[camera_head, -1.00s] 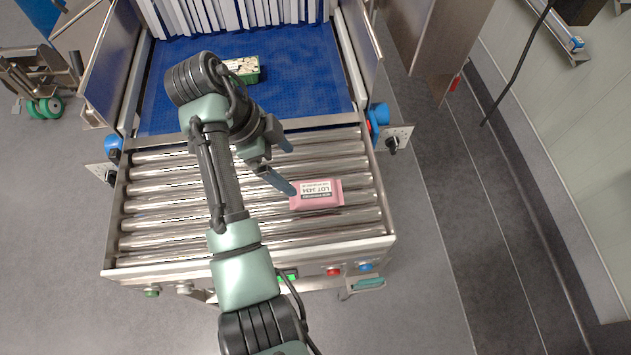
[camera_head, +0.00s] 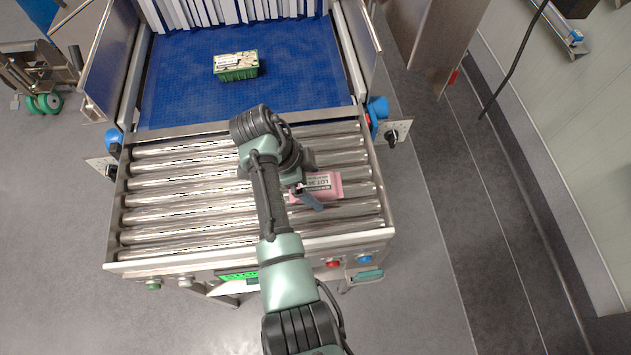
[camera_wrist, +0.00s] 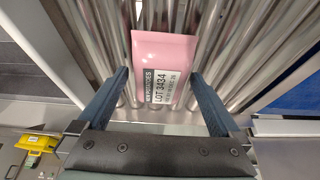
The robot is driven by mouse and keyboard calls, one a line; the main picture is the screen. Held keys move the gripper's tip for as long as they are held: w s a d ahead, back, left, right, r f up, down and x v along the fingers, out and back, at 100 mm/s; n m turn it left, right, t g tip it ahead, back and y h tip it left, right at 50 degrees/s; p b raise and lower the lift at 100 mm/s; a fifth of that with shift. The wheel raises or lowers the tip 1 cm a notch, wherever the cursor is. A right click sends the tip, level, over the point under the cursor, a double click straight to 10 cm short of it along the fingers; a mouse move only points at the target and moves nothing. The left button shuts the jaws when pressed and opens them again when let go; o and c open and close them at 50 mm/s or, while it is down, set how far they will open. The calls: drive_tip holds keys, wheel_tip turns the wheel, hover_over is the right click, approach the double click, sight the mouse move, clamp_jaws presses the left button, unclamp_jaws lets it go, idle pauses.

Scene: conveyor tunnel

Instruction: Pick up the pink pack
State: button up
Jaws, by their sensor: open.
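The pink pack (camera_head: 328,185) lies flat on the rollers at their right side, and my arm hides part of its left end in the head view. Its white label reads LOT 3434 in the wrist view (camera_wrist: 158,52). My gripper (camera_head: 312,187) is open and is at the pack in the head view. In the wrist view my two blue fingers (camera_wrist: 157,82) stand apart, one on each side of the pack's labelled end, with a gap on both sides. I cannot tell how high the fingers are above the rollers.
The roller bed (camera_head: 170,205) is otherwise clear. A green carton (camera_head: 237,73) sits on the blue belt (camera_head: 185,95) behind it, before the white strip curtain (camera_head: 230,10). Metal side walls flank the belt. Buttons (camera_head: 333,264) line the front edge.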

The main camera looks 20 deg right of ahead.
sight(312, 183)
clamp_jaws()
wheel_tip(312, 183, up, 10)
drive_tip(key=shift+r+b, duration=0.1)
drive_tip(key=shift+b, duration=0.75)
drive_tip(key=c, duration=0.7)
unclamp_jaws()
clamp_jaws()
